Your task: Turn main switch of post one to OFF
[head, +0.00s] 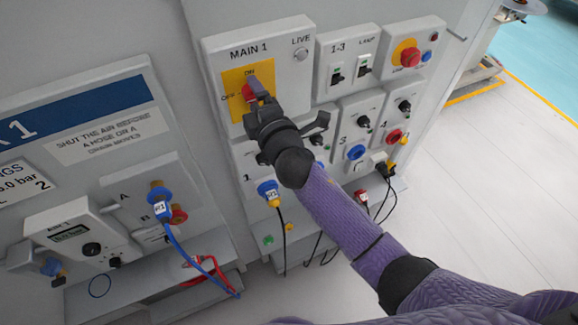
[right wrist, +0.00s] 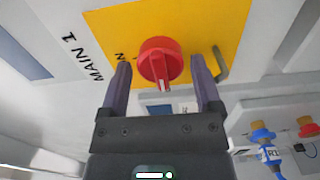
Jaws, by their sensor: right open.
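The main switch of post one is a red knob (head: 248,92) on a yellow plate (head: 234,78), under the label MAIN 1. ON is printed above the knob and OFF to its left. My right gripper (head: 257,90) is in front of the knob and hides part of it. In the right wrist view the red knob (right wrist: 160,58) shows between the two open fingers of the gripper (right wrist: 161,66), with a gap on each side. A pale mark shows on the knob's lower side there; I cannot tell its setting. My left gripper is not in view.
A grey LIVE lamp (head: 300,54) is at the panel's upper right. Blue connectors with cables (head: 268,190) hang below. An air panel (head: 110,137) is at left.

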